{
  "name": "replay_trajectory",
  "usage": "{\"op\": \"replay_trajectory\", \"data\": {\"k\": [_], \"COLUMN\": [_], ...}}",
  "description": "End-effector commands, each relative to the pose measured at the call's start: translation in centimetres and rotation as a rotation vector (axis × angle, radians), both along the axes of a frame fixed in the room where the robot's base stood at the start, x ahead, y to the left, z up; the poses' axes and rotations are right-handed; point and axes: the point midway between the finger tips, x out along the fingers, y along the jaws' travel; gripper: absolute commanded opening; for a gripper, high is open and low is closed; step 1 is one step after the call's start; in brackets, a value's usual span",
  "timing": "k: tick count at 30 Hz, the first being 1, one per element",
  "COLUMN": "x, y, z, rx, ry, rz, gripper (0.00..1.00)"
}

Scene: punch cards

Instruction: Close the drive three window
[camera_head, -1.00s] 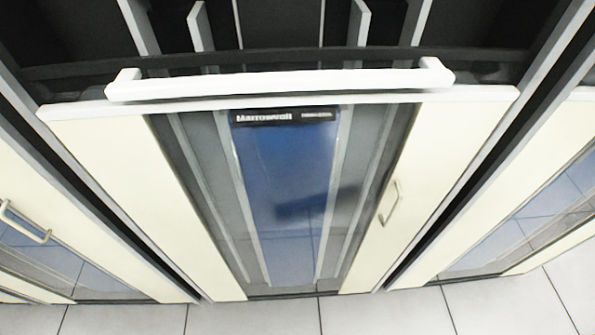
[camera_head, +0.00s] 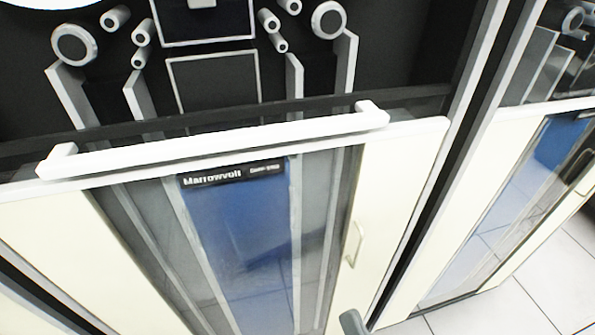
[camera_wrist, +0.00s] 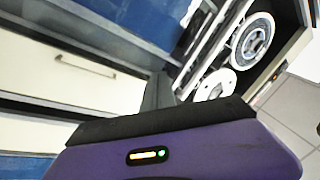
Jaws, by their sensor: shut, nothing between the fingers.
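A glass window panel (camera_head: 262,240) with a white bar handle (camera_head: 220,142) along its top edge fills the middle of the head view. It sits low in a cream cabinet front, and the dark bay above the handle is uncovered. A "Marrowvolt" label (camera_head: 232,174) shows behind the glass. No drive number is readable. My gripper (camera_wrist: 158,92) shows in the wrist view as a purple housing with dark fingers, shut and empty. It appears apart from the cabinet fronts there. A grey tip at the bottom of the head view is too cropped to identify.
The open bay holds round hubs (camera_head: 328,20) and rollers. A neighbouring cabinet with its own window (camera_head: 500,215) stands at right. A small handle (camera_head: 354,244) is on the cream front. Tiled floor (camera_head: 530,285) is clear at lower right. The wrist view shows tape reels (camera_wrist: 252,40).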

Motion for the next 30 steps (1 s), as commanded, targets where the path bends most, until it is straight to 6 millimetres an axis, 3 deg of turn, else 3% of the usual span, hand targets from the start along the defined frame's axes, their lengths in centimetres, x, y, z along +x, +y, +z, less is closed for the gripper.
{"op": "replay_trajectory", "data": {"k": [6, 12, 16, 21, 30], "x": [3.7, 5.7, 6.6, 7.1, 6.7], "y": [4.4, 6.9, 7.5, 6.7, 5.9], "z": [3.4, 5.9, 6.8, 6.6, 6.8], "rx": [0.575, 1.061, 1.353, 1.684, 1.957], "ry": [0.005, 0.068, 0.132, 0.230, 0.333], "rz": [0.285, 0.572, 0.758, 0.963, 1.171], "gripper": [0.00, 0.00, 0.00, 0.00, 0.00]}}
